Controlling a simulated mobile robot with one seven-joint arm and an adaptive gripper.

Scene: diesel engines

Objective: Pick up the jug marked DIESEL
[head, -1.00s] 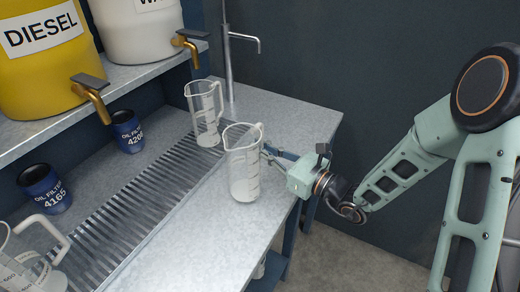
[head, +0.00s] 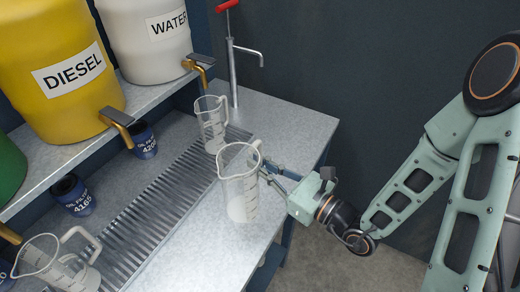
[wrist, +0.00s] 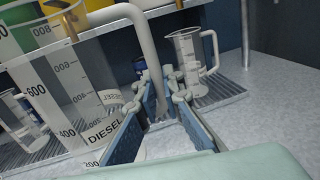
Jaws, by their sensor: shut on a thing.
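The clear jug marked DIESEL (wrist: 85,100) fills the left of the wrist view, its label low on its wall. In the head view I take it to be the front jug (head: 238,185), slightly tilted near the bench's right edge; its lettering is not readable there. My gripper (head: 266,173) reaches it from the right. In the wrist view my gripper's fingers (wrist: 163,105) are closed around the jug's pale handle (wrist: 148,75). The jug's base is out of the wrist view, and I cannot tell whether it touches the bench.
Another clear jug (head: 211,125) stands behind, by the slatted drain (head: 150,200); a third jug (head: 60,265) is front left. A yellow DIESEL drum (head: 65,60) and white WATER drum (head: 150,35) with taps sit on the shelf. Oil filters (head: 145,140) stand below. Bare bench lies right of the drain.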

